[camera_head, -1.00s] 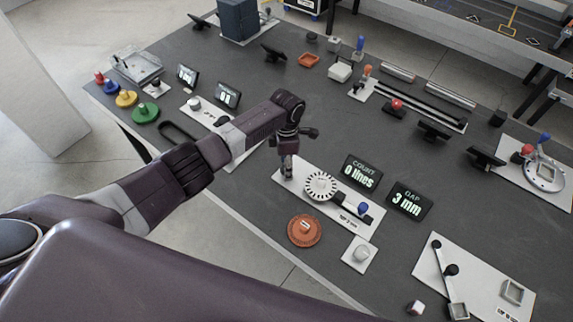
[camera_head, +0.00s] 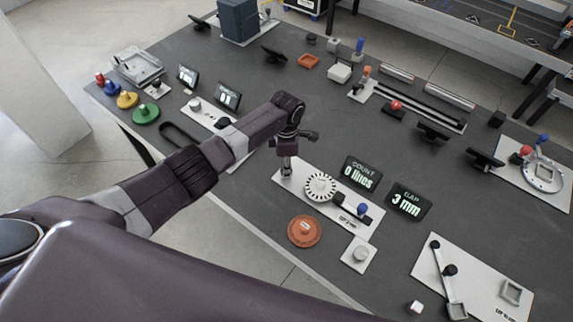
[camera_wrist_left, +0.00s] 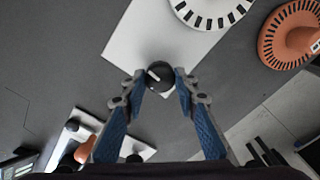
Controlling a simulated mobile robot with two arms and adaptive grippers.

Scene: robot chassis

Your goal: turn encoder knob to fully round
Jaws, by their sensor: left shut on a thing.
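The encoder stand is a white plate (camera_head: 362,230) with a white slotted disc (camera_head: 320,186) and a blue-topped lever. The plate (camera_wrist_left: 122,45) and disc (camera_wrist_left: 212,8) also show in the left wrist view. My left gripper (camera_head: 288,172) points down at the plate's left end, beside the disc. In the left wrist view, my left gripper (camera_wrist_left: 160,82) is shut on the round dark encoder knob (camera_wrist_left: 158,71), which has a light pointer line. In the head view the gripper hides the knob. My right gripper is not in view.
Two displays stand behind the plate: "COUNT 0 lines" (camera_head: 361,174) and "GAP 3 mm" (camera_head: 408,202). An orange slotted disc (camera_head: 304,231) lies in front, near the table edge. A white pad with a round knob (camera_head: 360,254) is to its right.

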